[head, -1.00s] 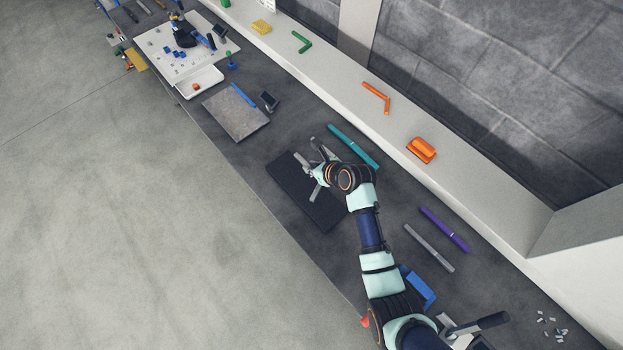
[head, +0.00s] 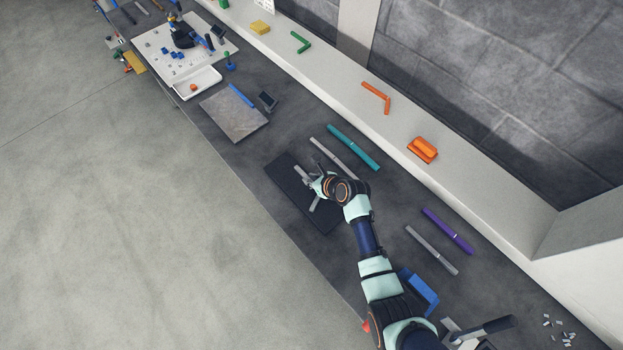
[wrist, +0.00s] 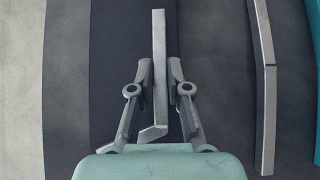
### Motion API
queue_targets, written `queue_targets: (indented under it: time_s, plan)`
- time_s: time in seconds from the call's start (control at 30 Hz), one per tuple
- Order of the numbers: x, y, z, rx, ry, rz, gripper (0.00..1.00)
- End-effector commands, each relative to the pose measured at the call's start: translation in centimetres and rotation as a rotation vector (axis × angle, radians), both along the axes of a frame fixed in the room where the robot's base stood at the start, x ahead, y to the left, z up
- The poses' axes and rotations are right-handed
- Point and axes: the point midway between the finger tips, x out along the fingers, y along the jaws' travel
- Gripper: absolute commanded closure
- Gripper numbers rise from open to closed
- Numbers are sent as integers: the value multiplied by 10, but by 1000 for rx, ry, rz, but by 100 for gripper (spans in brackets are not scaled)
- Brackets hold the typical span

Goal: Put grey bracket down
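The grey bracket (head: 304,174) is a bar with a short angled end; in the wrist view (wrist: 159,45) it points straight up the picture. My gripper (head: 313,187) has its fingers on both sides of the bar, and in the wrist view (wrist: 159,85) the pads close against it. The bracket is over the dark mat (head: 326,222), which also shows in the wrist view (wrist: 118,60). I cannot tell whether the bracket touches the mat. My gripper and wrist hide part of it in the head view.
A long grey strip (head: 342,158) and a teal strip (head: 353,147) lie right of the mat. Grey (head: 431,250) and purple (head: 447,231) strips lie nearer my base. A grey plate (head: 235,115) is farther along the bench. The ledge carries an orange bracket (head: 377,97) and an orange block (head: 422,149).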

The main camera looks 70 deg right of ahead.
Motion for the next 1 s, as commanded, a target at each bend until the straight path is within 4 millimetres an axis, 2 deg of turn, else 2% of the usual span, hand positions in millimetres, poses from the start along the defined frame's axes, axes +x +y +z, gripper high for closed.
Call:
queue_targets:
  time_s: [0.03,0.1,0.13,0.47,0.57,0.83,1.0]
  plan:
    - [0,0,0,0,0,0,73]
    - [0,0,0,0,0,0,62]
    - [0,0,0,0,0,0,60]
    - [-1,0,6,-1,-1,-1,60]
    - [-11,5,17,1,0,-2,60]
    - [-54,26,66,-1,-2,-3,60]
    - [-71,35,84,0,-1,-1,60]
